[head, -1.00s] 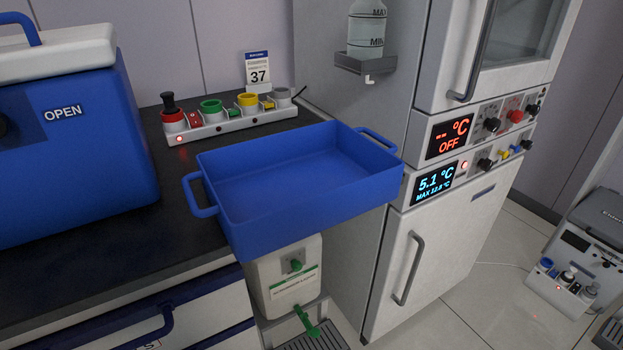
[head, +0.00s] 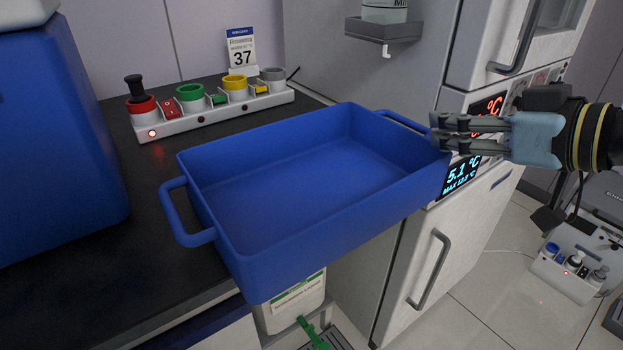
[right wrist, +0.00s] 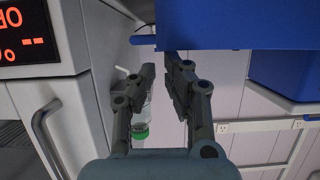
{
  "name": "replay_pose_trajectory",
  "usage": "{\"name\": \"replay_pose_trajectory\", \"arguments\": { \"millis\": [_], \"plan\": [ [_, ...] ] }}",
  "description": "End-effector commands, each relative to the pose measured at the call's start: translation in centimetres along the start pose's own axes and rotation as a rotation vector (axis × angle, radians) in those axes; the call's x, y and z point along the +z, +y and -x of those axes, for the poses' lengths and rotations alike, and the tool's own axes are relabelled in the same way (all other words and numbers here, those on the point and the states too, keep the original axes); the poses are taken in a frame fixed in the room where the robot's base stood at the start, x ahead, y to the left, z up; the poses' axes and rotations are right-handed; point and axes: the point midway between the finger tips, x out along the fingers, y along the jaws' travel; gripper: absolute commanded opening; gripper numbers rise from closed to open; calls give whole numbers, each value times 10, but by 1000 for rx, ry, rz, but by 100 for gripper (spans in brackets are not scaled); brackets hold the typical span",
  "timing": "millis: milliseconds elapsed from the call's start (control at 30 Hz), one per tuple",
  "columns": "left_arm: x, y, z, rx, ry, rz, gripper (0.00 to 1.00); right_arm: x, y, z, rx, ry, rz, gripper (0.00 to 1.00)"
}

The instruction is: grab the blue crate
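The blue crate (head: 330,238) is an open, empty tray on the dark bench, its front right part jutting past the bench edge. It has a left handle (head: 187,215) and a right handle (head: 402,122). My right gripper (head: 436,130) is at the crate's right end, close to the right handle; contact cannot be told. In the right wrist view the fingers (right wrist: 160,72) are apart with a clear gap and nothing between them. There the crate (right wrist: 235,22) fills the upper right, and a blue handle part (right wrist: 143,40) shows just beyond the fingertips. My left gripper is not in view.
A large blue box (head: 60,140) stands left of the crate. A white rack with coloured rings (head: 215,112) is behind it. A tall cabinet with displays (head: 470,225) stands close on the right, near my right gripper. A white container (head: 290,305) is below the crate.

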Motion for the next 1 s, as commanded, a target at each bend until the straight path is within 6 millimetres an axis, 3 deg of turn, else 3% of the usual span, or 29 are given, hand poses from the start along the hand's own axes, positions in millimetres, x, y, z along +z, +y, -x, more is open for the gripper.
{"name": "replay_pose_trajectory", "arguments": {
  "millis": [100, 333, 600, 900, 1000],
  "plan": [
    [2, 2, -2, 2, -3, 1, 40, 0, 0, -21, 0, 4, -7, 11],
    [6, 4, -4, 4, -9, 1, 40, 0, 0, -41, 0, 1, -3, 11],
    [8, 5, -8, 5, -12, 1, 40, 1, 0, -82, 0, 0, -5, 11],
    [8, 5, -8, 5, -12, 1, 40, 1, 0, -88, 0, -1, -1, 11],
    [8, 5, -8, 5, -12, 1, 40, 1, 0, -88, 0, -1, -1, 0]
  ]
}}
